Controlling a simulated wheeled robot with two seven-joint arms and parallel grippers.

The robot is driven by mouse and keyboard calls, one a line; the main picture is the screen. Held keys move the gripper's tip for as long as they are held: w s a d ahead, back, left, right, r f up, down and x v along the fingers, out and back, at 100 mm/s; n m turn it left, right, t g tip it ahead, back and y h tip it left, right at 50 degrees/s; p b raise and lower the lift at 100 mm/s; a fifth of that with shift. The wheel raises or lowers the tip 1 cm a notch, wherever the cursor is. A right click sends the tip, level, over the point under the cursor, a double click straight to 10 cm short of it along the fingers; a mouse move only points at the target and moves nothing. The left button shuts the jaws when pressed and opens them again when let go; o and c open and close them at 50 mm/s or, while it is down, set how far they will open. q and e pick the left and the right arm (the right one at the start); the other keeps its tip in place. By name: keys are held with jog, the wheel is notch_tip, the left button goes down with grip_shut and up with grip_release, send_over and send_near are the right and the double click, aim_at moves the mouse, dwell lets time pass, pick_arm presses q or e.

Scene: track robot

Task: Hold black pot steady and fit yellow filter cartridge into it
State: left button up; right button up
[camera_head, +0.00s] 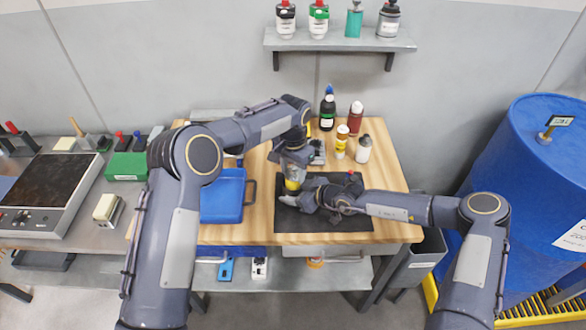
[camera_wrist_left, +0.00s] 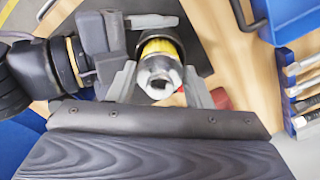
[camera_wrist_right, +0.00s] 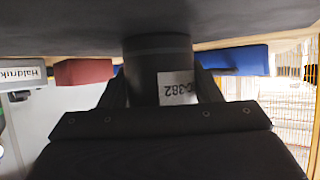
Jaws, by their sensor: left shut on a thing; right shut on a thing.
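The yellow filter cartridge (camera_head: 292,184) is held upright between the fingers of my left gripper (camera_head: 293,172). In the left wrist view the cartridge (camera_wrist_left: 160,47) shows its pale grey top between the two fingers. The black pot (camera_wrist_right: 157,60), with a white label, is between the fingers of my right gripper (camera_wrist_right: 161,92) and stands against the dark mat. In the head view my right gripper (camera_head: 308,199) is low over the mat, beside the cartridge. The cartridge is over the pot's place; how far it sits inside is hidden.
The dark mat (camera_head: 325,224) lies on the wooden bench. A blue tray (camera_head: 222,200) is to its left. Several bottles, including a white one (camera_head: 363,149), stand behind. A large blue barrel (camera_head: 520,190) is at the right. The mat's front part is clear.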

pick_arm(q)
jog(key=shift+a+f, duration=0.1)
jog(key=shift+f, duration=0.25)
pick_arm(e)
jog(key=shift+a, duration=0.1)
pick_arm(q)
jog(key=o, duration=1)
jog(key=shift+s, duration=0.1)
jog(key=shift+o, duration=0.2)
jog(key=shift+f, duration=0.15)
pick_arm(e)
jog(key=shift+r, duration=0.1)
pick_arm(q)
notch_tip(320, 180, up, 14)
jog(key=shift+f, duration=0.15)
pick_arm(e)
jog(key=o, duration=1.2)
jog(key=shift+c, duration=0.2)
jog(key=shift+d, duration=0.2)
